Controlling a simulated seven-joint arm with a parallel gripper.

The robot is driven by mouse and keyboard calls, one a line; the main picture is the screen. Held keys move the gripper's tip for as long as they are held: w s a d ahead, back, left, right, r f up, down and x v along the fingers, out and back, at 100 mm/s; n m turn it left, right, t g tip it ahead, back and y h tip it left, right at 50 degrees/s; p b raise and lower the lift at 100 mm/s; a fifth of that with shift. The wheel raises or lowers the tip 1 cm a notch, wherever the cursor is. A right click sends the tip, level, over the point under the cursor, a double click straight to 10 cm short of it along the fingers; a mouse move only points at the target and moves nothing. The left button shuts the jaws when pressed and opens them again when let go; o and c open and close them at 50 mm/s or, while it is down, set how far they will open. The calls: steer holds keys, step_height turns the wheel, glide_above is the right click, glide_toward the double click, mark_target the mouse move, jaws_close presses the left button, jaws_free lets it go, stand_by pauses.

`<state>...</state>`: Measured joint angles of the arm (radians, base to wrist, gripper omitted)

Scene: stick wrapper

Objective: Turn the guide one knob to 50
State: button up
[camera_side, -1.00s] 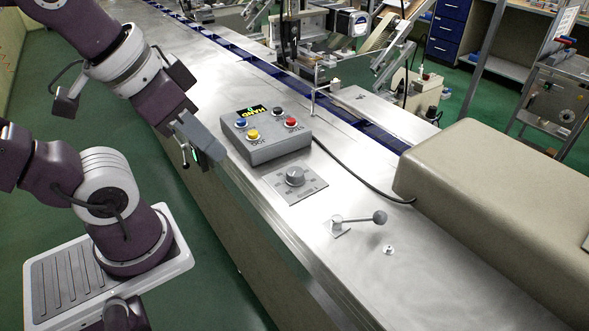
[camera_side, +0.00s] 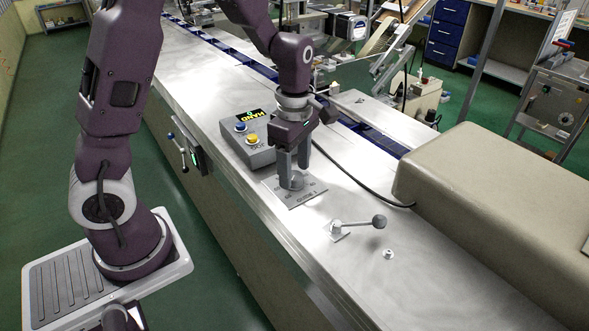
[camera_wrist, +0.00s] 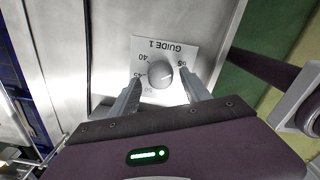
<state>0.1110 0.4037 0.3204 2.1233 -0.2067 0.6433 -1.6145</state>
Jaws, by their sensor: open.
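The guide one knob is a round grey dial on a square plate (camera_side: 308,195) marked "GUIDE 1". In the wrist view the knob (camera_wrist: 160,75) shows a light pointer line, and its plate (camera_wrist: 166,50) reads upside down, with 40, 45 and 65 legible and other marks partly hidden. My gripper (camera_side: 291,183) points down over the plate. Its open fingers stand on either side of the knob; in the wrist view the gripper (camera_wrist: 166,88) shows a gap between each finger and the knob. In the side view the fingers partly hide the knob.
A grey control box (camera_side: 249,145) with coloured buttons and a display stands just behind my gripper, partly hidden by it. A lever with a ball end (camera_side: 379,221) stands to the right. A beige cover (camera_side: 480,190) lies farther right. Bare metal lies in front.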

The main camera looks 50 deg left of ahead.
steer(key=shift+f, duration=0.45)
steer(key=shift+c, duration=0.2)
jaws_close()
